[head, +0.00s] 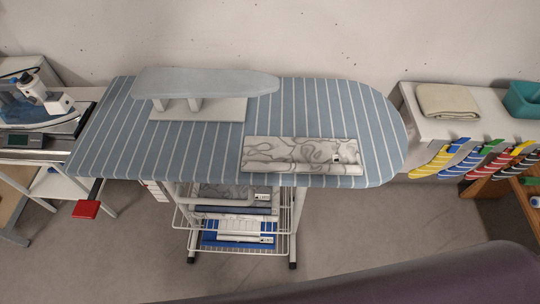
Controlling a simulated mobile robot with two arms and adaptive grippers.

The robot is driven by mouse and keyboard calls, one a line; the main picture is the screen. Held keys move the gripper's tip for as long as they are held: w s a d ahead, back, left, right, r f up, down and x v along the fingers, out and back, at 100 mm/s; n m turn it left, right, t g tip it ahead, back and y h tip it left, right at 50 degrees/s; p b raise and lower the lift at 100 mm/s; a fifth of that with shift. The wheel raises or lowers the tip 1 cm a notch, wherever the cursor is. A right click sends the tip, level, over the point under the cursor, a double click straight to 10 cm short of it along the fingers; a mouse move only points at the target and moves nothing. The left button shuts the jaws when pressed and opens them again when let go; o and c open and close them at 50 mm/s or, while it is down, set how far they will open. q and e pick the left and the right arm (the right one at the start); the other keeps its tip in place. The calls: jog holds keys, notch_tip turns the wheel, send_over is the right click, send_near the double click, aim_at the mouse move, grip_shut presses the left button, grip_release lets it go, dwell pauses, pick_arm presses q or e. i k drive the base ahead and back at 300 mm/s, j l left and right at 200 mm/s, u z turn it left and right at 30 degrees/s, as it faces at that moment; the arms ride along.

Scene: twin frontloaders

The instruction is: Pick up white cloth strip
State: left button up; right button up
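No loose item is clearly identifiable as the white cloth strip. A flat grey-and-white marbled rectangle (300,155) with a small dark-and-white mark lies on the front of the blue striped ironing board (310,105). A white item (240,227) lies on blue material in the wire rack (178,222) below; its kind is hard to tell. Neither of my grippers is in view.
A small sleeve board (205,82) stands on the ironing board on a white base (230,110). An iron station (25,141) is at left. A white counter (425,128) at right holds folded beige cloth (447,101) and a teal bin (525,100). A red lever (87,209) juts out front left.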

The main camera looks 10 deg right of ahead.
aim_at(261, 154)
jog(key=k+l+u, duration=0.15)
jog(key=l+u, duration=0.15)
jog(key=u, duration=0.15)
jog(key=k+l+u, duration=0.15)
jog(key=u, duration=0.25)
jog(key=k+l+u, duration=0.2)
jog(key=u, duration=0.25)
jog(key=k+l, duration=0.2)
